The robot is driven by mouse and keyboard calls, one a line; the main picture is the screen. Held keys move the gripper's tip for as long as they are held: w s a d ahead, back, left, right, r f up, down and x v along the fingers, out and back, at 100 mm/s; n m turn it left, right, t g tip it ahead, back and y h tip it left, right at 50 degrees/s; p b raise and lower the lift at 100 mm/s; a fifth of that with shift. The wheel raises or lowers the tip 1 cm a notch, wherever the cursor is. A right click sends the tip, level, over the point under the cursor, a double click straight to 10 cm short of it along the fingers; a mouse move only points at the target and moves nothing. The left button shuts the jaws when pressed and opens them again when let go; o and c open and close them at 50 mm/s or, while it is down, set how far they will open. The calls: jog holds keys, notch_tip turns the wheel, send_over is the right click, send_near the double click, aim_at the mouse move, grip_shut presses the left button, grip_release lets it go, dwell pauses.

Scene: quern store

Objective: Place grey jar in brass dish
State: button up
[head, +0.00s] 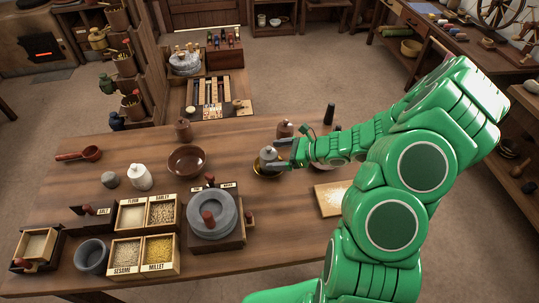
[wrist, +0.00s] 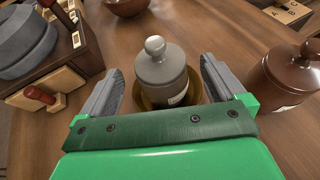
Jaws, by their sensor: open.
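The grey jar (wrist: 162,72) is lidded, with a round knob and a pale label. It stands upright in the brass dish (wrist: 146,103), whose rim shows around its base. In the head view the jar (head: 268,155) and the brass dish (head: 262,172) are on the wooden table, partly behind my gripper. My gripper (head: 280,156) is open at the jar. In the wrist view the fingers of my gripper (wrist: 160,75) lie on either side of the jar, with a gap on both sides. The far side of the dish is hidden.
A brown lidded jar (wrist: 290,76) stands close to the right finger in the wrist view. Bare table lies in front of the dish.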

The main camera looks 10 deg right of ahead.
jog(key=v, duration=0.7)
jog(key=s+a+r+n+g+h, duration=0.3)
jog(key=s+a+r+n+g, duration=0.4)
jog(key=s+a+r+n, duration=0.65)
jog(key=s+d+r+n+h, duration=0.4)
jog(key=s+d+r, duration=0.1)
jog(key=s, duration=0.4)
jog(key=s+d+r+n+h, duration=0.4)
jog(key=s+r+n+h, duration=0.1)
jog(key=s, duration=0.5)
jog(key=shift+s+d+r, duration=0.15)
jog(key=shift+s+d, duration=0.05)
jog(key=shift+d, duration=0.2)
